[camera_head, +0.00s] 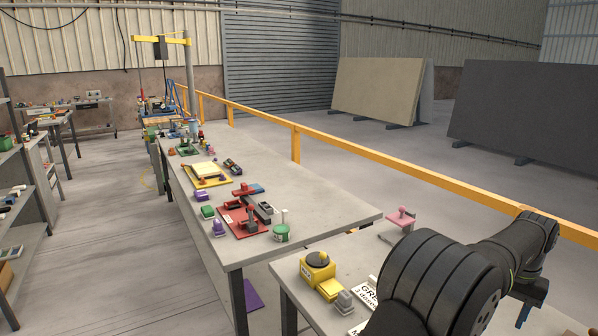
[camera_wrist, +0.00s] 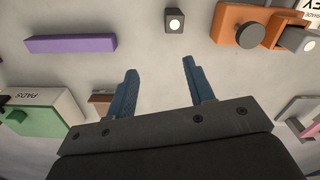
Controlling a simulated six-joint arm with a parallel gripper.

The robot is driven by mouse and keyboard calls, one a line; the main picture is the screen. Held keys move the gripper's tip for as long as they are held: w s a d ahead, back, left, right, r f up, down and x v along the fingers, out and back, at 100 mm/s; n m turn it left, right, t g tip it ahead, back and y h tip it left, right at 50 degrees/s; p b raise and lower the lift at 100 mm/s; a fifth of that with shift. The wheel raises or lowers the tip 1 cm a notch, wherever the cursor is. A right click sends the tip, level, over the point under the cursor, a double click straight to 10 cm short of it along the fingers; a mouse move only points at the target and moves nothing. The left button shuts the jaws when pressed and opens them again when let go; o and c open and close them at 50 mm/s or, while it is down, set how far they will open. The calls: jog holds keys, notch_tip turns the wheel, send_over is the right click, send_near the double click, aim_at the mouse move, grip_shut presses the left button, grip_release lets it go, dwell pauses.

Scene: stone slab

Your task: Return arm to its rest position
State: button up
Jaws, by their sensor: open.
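My gripper (camera_wrist: 161,68) shows in the wrist view with its two blue fingers spread apart and nothing between them. Below the fingers is a grey surface, and no object touches them. In the head view my dark arm fills the lower right corner, bent over the near table (camera_head: 318,262).
In the wrist view, a purple bar (camera_wrist: 70,44), a dark block (camera_wrist: 174,21), an orange block (camera_wrist: 232,24) and a green box (camera_wrist: 45,122) surround the fingers. In the head view, a yellow device (camera_head: 317,269) stands near my arm. A long bench (camera_head: 315,200) and yellow rail (camera_head: 375,163) lie beyond.

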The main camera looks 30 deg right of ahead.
jog(key=s+d+f+n, duration=0.1)
jog(key=s+f, duration=0.1)
jog(key=s, duration=0.3)
jog(key=w+d+f, duration=0.3)
jog(key=w+f, duration=0.1)
jog(key=w, duration=0.4)
jog(key=shift+w+f, duration=0.15)
jog(key=shift+f, duration=0.2)
jog(key=o, duration=1.1)
jog(key=shift+a, duration=0.1)
jog(key=w+a+r+m+h, duration=0.2)
jog(key=w+a+r, duration=0.3)
jog(key=a+r, duration=0.4)
jog(key=w+a+r+m+h, duration=0.25)
jog(key=w+a+r, duration=0.4)
jog(key=r, duration=0.45)
jog(key=x, duration=0.9)
jog(key=shift+s+f, duration=0.4)
jog(key=shift+f, duration=0.05)
jog(key=shift+r, duration=0.1)
